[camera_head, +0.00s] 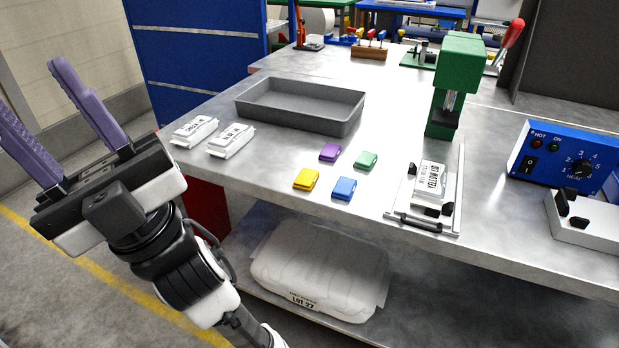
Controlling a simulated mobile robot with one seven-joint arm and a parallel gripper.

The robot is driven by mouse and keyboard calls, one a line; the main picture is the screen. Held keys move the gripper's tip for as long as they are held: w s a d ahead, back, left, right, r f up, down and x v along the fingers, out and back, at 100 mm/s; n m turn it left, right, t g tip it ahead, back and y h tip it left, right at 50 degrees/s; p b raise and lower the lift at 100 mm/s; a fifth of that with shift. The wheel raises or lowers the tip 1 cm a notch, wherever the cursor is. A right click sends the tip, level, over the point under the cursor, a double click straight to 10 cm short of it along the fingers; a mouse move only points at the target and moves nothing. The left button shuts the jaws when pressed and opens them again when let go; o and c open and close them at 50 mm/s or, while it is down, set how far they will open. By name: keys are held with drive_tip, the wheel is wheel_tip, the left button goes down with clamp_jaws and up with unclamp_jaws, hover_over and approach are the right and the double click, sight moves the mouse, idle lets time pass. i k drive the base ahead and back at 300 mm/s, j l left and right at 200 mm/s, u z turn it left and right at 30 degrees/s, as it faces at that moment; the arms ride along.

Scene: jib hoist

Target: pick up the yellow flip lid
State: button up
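The yellow flip lid (306,179) lies flat near the front edge of the metal workbench. It is a small yellow block with nothing touching it. My gripper (60,110) is at the left of the view, off the front of the bench and well left of the lid. Its two purple fingers are spread wide apart, with nothing between them.
Purple (329,152), green (366,160) and blue (344,188) lids lie close to the yellow one. A grey tray (255,121), white packs (231,140) and a fixture (452,205) surround them. A green press (455,80) stands behind right. A sack (320,265) lies below.

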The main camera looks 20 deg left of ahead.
sight(306, 181)
drive_tip(key=j, duration=0.45)
drive_tip(key=i+j, duration=0.15)
drive_tip(key=j, duration=0.7)
drive_tip(key=i, duration=0.05)
